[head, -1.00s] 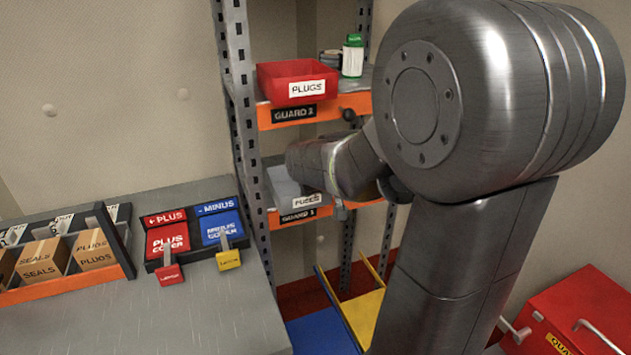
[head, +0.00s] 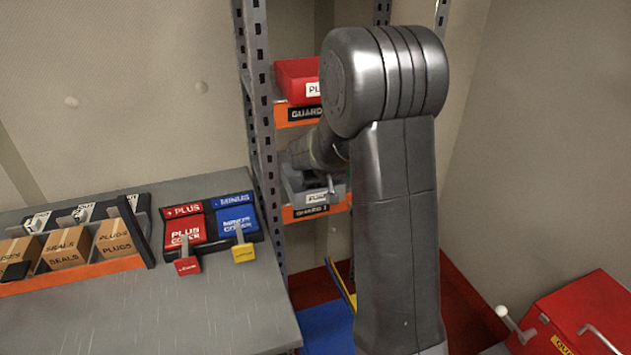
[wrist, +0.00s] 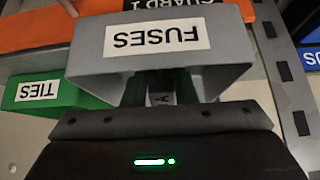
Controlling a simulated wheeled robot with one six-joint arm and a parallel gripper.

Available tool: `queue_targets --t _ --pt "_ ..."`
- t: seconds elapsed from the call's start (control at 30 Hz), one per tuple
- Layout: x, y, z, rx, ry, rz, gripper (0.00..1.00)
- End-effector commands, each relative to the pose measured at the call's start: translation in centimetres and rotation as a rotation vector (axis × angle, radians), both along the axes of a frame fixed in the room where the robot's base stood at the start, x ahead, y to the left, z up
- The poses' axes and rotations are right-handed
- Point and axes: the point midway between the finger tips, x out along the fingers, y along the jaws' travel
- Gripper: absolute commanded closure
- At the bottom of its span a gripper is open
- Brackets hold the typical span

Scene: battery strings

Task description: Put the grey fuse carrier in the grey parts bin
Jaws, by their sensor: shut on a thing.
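The grey parts bin labelled FUSES (head: 291,183) sits on the lower shelf of the rack in the head view. In the wrist view its front face (wrist: 105,62) appears upside down, with the label facing me. My gripper (wrist: 160,92) is at the bin's opening, just behind the front wall in that view. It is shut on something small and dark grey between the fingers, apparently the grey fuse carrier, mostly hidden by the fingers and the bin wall. I cannot tell whether it touches the bin. In the head view my arm partly hides the gripper and bin.
A red PLUGS bin (head: 294,82) stands on the shelf above. A green TIES bin (wrist: 42,92) is beside the grey bin. A rack post (head: 262,150) stands close to the left. The bench (head: 200,310) holds plus and minus covers and boxes. A red case (head: 580,320) is at lower right.

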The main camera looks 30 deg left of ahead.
Motion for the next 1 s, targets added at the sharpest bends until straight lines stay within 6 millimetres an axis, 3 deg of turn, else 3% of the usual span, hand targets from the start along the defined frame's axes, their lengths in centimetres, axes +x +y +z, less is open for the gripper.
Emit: queue_targets --t 0.33,0.5,0.87,0.9,1.0 --pt "0.6 0.7 0.5 -0.179 0.15 0.0 1.0" --pt "0.5 0.6 -1.3 -0.178 0.149 0.0 1.0" --pt "0.5 0.7 -1.7 -0.176 0.148 0.0 1.0" --pt "0.5 0.6 -1.8 -0.176 0.148 0.0 0.73" --pt "0.5 0.6 -1.7 -0.176 0.148 0.0 0.53"
